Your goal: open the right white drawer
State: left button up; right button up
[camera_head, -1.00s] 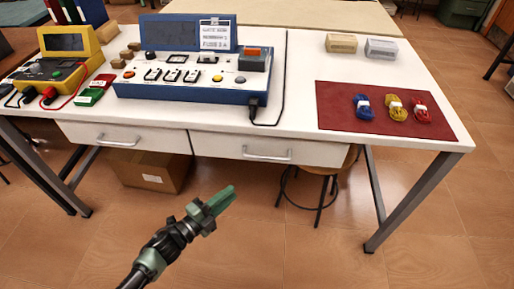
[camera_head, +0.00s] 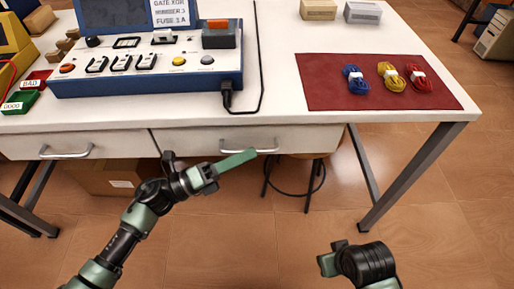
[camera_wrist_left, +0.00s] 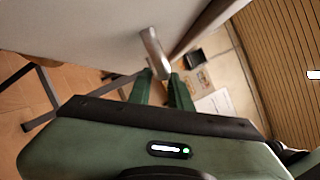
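The right white drawer (camera_head: 300,141) is under the front edge of the white table and looks shut. Its metal bar handle (camera_head: 228,147) shows in the head view and, large and close, in the left wrist view (camera_wrist_left: 153,50). My left gripper (camera_head: 248,156) has its green fingers at this handle and hides part of it. In the left wrist view its fingers (camera_wrist_left: 163,82) are apart, with the handle's near end at the gap between their tips. I cannot tell whether they touch it. My right gripper (camera_head: 326,263) is low in the head view, away from the drawer, its fingers mostly hidden.
The left white drawer (camera_head: 110,143) is beside it. A blue test console (camera_head: 150,78) and a red mat (camera_head: 325,85) with blue, yellow and red cable bundles are on the table. A cardboard box (camera_head: 100,180) and a stool (camera_head: 308,175) stand below. A table leg (camera_head: 410,180) is at the right.

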pick_arm(q)
jog(key=shift+x, duration=1.65)
grip_shut()
jog(key=shift+f, duration=0.1)
